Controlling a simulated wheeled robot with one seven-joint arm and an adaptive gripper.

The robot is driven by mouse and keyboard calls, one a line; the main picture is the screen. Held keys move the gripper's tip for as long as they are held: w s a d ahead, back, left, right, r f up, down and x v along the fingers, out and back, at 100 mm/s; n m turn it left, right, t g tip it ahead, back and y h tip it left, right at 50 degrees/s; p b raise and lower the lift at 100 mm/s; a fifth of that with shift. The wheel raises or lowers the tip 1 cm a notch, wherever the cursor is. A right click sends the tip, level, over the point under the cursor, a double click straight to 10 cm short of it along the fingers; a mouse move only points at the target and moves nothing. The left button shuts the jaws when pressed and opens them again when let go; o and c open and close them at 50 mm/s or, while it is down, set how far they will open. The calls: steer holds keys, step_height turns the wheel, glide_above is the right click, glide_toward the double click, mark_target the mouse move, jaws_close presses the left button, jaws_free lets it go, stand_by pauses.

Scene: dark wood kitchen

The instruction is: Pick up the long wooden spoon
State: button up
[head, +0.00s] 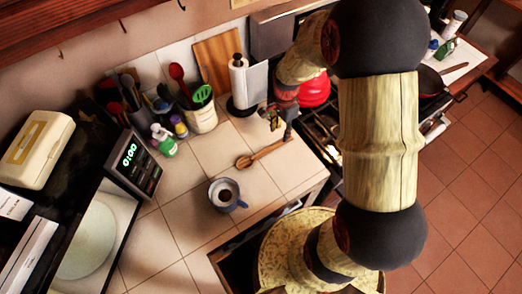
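The long wooden spoon (262,153) lies flat on the tiled counter, its round head to the left and its handle running up to the right. My gripper (280,124) is just above the handle end in the picture. Its two dark fingers point down and look apart, with nothing seen between them. One fingertip appears close to the handle's right end; I cannot tell whether it touches.
A blue mug (225,195) stands in front of the spoon. A utensil crock (201,118), paper towel roll (239,82) and green bottle (163,140) stand behind. A red pot (314,91) is on the stove right of my gripper. Counter around the spoon is clear.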

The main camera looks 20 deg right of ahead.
mark_target(278, 144)
steer(key=f, duration=0.5)
steer(key=f+b, duration=0.1)
steer(key=f, duration=0.1)
steer(key=shift+w+a+f, duration=0.1)
steer(key=shift+a+f, duration=0.15)
steer(key=shift+f, duration=0.15)
steer(key=c, duration=0.3)
jaws_close()
